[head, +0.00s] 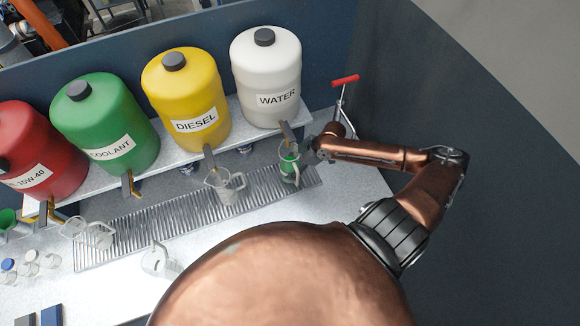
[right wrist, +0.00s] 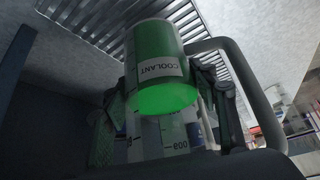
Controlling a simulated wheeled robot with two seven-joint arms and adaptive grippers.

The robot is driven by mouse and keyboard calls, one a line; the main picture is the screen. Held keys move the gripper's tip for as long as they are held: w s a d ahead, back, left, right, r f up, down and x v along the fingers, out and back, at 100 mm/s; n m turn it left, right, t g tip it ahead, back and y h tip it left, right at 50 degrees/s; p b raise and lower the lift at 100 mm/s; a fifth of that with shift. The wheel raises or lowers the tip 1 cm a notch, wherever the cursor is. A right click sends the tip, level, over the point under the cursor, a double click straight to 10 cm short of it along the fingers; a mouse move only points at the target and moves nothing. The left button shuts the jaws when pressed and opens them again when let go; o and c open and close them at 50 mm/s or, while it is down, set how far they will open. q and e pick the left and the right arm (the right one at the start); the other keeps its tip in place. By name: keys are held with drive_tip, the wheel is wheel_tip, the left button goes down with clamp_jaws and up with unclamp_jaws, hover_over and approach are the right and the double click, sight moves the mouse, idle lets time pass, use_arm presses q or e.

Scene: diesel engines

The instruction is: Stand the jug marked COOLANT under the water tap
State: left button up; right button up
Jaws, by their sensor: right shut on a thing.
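My left gripper is not in view.
A clear jug (head: 225,187) stands under the yellow DIESEL tank (head: 187,98). More clear jugs (head: 158,261) stand at the left and in front of the grate (head: 150,220). Green and red tanks are left. A red-handled tool (head: 345,81) stands behind my right arm, near the dark wall.

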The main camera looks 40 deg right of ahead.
drive_tip(key=shift+w+d+r, duration=0.1)
drive_tip(key=shift+w+d, duration=0.1)
drive_tip(key=shift+w, duration=0.65)
drive_tip(key=shift+s+f+p, duration=0.1)
drive_tip(key=shift+f+p, duration=0.55)
drive_tip(key=shift+f, duration=1.15)
drive_tip(key=o, duration=1.8)
drive_tip(key=shift+s+f, duration=0.1)
drive_tip(key=shift+f, duration=0.1)
drive_tip(key=shift+o, duration=0.2)
drive_tip(key=b+v, duration=0.1)
drive_tip(key=v, duration=1.1)
drive_tip(key=shift+r, duration=0.15)
